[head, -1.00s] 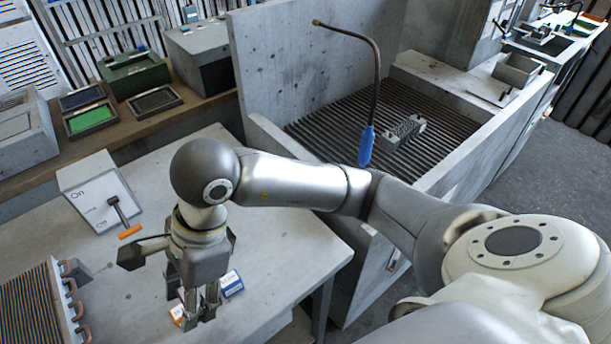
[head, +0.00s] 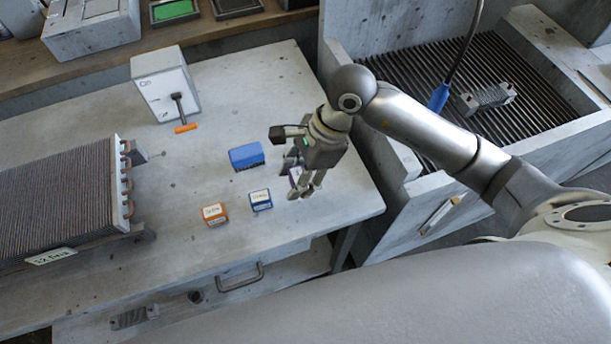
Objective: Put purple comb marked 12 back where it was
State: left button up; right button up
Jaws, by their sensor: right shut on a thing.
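My right gripper (head: 304,191) points down over the right part of the grey bench (head: 345,205). It is shut on a small, mostly hidden thing with a purple patch (head: 295,174) showing between the fingers. This looks like the purple comb; its mark 12 cannot be read. An orange comb block (head: 214,215) and a small blue comb block (head: 260,201), both with white labelled tops, stand on the bench left of the gripper. My left gripper is not in view.
A larger blue block (head: 246,157) lies behind the small blocks. A finned coil (head: 65,205) fills the bench's left. A white box (head: 166,88) with an orange-ended T-handle tool (head: 184,127) stands at the back. A grated basin (head: 430,80) is at right. The front bench strip is clear.

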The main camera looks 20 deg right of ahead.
jog(key=shift+w+d+f, duration=0.3)
jog(key=shift+d+f, duration=0.05)
jog(key=shift+f, duration=0.2)
jog(key=shift+w+d+f, duration=0.25)
jog(key=shift+d+f, duration=0.05)
jog(key=shift+f, duration=0.2)
jog(key=f, duration=0.1)
jog(key=f+p, duration=0.2)
jog(key=shift+w+d, duration=0.1)
jog(key=shift+d, duration=0.15)
jog(key=shift+f, duration=0.25)
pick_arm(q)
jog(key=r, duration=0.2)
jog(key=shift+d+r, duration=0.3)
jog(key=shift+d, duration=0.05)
pick_arm(e)
jog(key=shift+f, duration=0.1)
jog(key=shift+f, duration=0.15)
jog(key=o, duration=0.6)
jog(key=shift+f, duration=0.1)
jog(key=o, duration=0.4)
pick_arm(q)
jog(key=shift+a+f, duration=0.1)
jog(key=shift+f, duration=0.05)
pick_arm(e)
jog(key=shift+o, duration=0.2)
